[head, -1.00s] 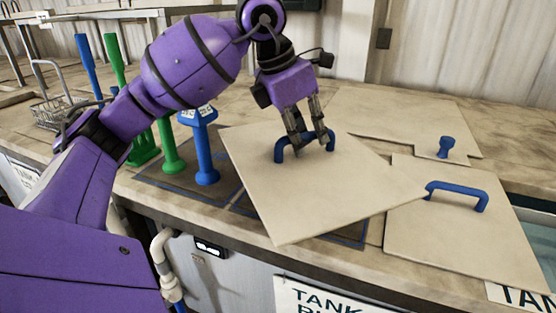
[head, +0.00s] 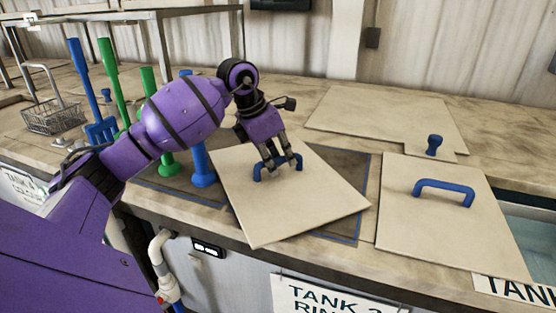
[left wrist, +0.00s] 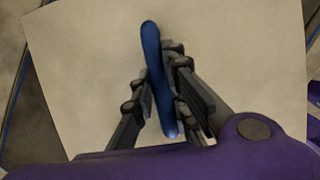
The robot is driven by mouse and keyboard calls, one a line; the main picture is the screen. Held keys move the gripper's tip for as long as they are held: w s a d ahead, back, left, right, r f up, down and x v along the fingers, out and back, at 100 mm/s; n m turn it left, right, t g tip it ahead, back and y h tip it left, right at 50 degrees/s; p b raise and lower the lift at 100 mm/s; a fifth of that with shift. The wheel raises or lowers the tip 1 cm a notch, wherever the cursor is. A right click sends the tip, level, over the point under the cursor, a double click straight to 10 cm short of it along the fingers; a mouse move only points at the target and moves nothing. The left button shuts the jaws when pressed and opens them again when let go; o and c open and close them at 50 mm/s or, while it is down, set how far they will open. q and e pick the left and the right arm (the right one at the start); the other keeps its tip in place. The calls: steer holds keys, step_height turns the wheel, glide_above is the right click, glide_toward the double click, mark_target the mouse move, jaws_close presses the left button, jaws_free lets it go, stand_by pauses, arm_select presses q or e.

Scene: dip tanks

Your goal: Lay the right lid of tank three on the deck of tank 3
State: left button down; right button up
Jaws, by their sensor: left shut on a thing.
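My left gripper (head: 283,167) is shut on the blue bar handle (head: 258,173) of a square beige lid (head: 290,215). The lid is over a dark, blue-outlined area (head: 345,175) of the deck and covers most of it, turned at an angle to its outline. I cannot tell whether its underside touches the deck. In the left wrist view the blue handle (left wrist: 154,75) runs between the two fingers (left wrist: 160,105), with the lid (left wrist: 80,85) beneath. My right gripper is not in view.
Another beige lid with a blue handle (head: 445,190) lies to the right, beside an open tank (head: 528,235). A notched panel (head: 380,112) with a blue knob (head: 434,145) lies behind. Blue and green upright tools (head: 201,165) stand close left of the lid. A wire basket (head: 52,117) is farther left.

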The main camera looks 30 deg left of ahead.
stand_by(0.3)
arm_select(q)
steer(key=shift+f, duration=0.15)
steer(key=c, duration=1.7)
jaws_free()
steer(key=shift+s+r, duration=0.1)
steer(key=shift+r, duration=0.3)
steer(key=b+v, duration=0.1)
steer(key=v, duration=1)
steer(key=shift+s+a+r, duration=0.1)
steer(key=shift+s+r, duration=0.05)
steer(key=shift+s, duration=0.05)
